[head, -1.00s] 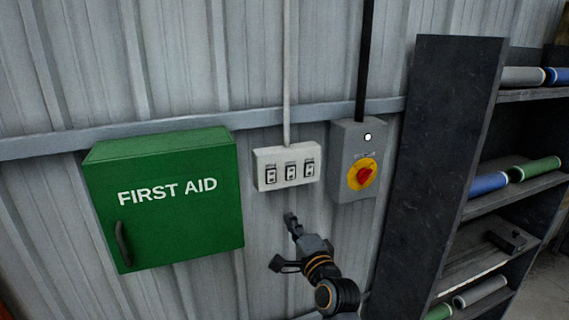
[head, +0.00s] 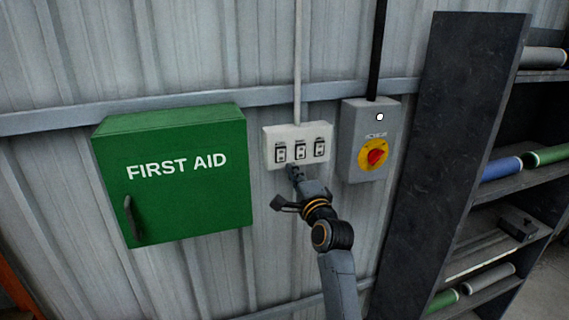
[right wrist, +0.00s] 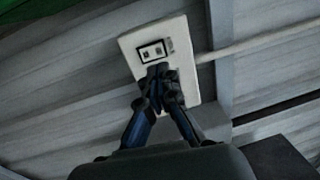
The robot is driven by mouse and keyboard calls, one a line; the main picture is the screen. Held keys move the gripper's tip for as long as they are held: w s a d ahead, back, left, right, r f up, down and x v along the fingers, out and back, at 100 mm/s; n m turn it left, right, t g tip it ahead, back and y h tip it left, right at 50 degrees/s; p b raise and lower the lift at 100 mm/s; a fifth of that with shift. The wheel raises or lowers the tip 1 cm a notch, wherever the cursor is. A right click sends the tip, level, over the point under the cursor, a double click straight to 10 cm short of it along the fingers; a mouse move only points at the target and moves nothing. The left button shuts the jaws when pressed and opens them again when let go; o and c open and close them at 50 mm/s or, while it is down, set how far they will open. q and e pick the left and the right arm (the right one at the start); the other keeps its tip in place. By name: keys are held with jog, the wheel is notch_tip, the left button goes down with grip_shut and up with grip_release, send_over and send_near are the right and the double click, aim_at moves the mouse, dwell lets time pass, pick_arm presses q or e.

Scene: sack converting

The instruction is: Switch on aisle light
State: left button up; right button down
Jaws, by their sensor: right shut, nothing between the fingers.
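A white switch plate (head: 290,135) with three rocker switches is on the corrugated wall: left switch (head: 281,153), middle switch (head: 300,151), right switch (head: 319,149). Small labels above them are too small to read. My right gripper (head: 293,171) is shut and empty, its tips at the plate's lower edge, below the left and middle switches. The right wrist view shows the plate (right wrist: 187,80) with one switch (right wrist: 152,52) clear just beyond the fingertips (right wrist: 157,71); the fingers hide the rest. I cannot tell whether they touch. My left gripper is not in view.
A green first aid box (head: 175,175) juts from the wall left of the plate. A grey isolator box (head: 360,125) with a red and yellow knob (head: 375,156) is close on the right. Beyond it stands a dark shelf unit (head: 440,150) with rolls.

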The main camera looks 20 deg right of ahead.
aim_at(281, 151)
jog(key=w+b, duration=0.1)
jog(key=w, duration=0.1)
jog(key=w+b, duration=0.1)
jog(key=w, duration=0.2)
jog(key=shift+w+r, duration=0.2)
jog(key=shift+w, duration=0.15)
jog(key=shift+w+a+r+b, duration=0.1)
jog(key=shift+w+r+b, duration=0.1)
jog(key=shift+w+b, duration=0.4)
